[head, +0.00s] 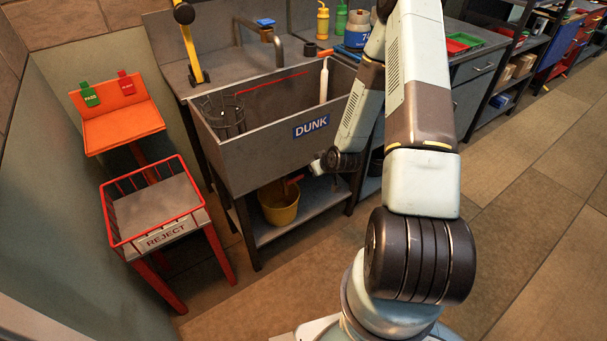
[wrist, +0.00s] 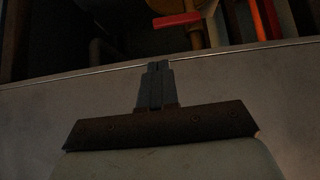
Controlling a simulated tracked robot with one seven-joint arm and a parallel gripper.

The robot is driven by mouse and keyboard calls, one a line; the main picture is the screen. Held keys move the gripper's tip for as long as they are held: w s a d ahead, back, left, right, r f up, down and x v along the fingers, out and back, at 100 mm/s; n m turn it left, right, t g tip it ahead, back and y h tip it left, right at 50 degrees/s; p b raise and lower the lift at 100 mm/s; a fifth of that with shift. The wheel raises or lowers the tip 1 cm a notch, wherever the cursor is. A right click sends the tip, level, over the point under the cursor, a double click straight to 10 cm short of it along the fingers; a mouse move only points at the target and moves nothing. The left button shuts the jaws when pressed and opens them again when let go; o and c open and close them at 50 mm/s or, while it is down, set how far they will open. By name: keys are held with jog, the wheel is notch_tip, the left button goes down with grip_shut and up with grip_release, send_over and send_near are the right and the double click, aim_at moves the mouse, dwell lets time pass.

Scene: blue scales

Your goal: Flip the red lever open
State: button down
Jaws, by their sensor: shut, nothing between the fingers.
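The red lever (head: 296,179) shows in the head view as a small red bar under the sink, above the yellow bucket. In the wrist view a short red bar, the lever (wrist: 178,19), lies across the top, just beyond the fingertips. My gripper (head: 315,167) is in front of the sink's lower front edge, a little to the right of the lever. In the wrist view my gripper (wrist: 158,66) has its fingers together and empty, pointing toward the lever with a gap between. The lever's mount is dark and hard to make out.
The grey sink (head: 265,135) marked DUNK stands above a lower shelf (head: 320,195) with the yellow bucket (head: 281,207). The red REJECT stand (head: 165,232) is at the left. An orange tray (head: 122,128) stands behind it. The floor in front is clear.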

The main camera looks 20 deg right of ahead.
aim_at(295, 180)
jog(key=shift+s+a+f, duration=0.1)
jog(key=shift+s+f, duration=0.05)
jog(key=shift+f, duration=0.25)
jog(key=shift+s+a+f, duration=0.1)
jog(key=shift+f, duration=0.3)
jog(key=x, duration=1)
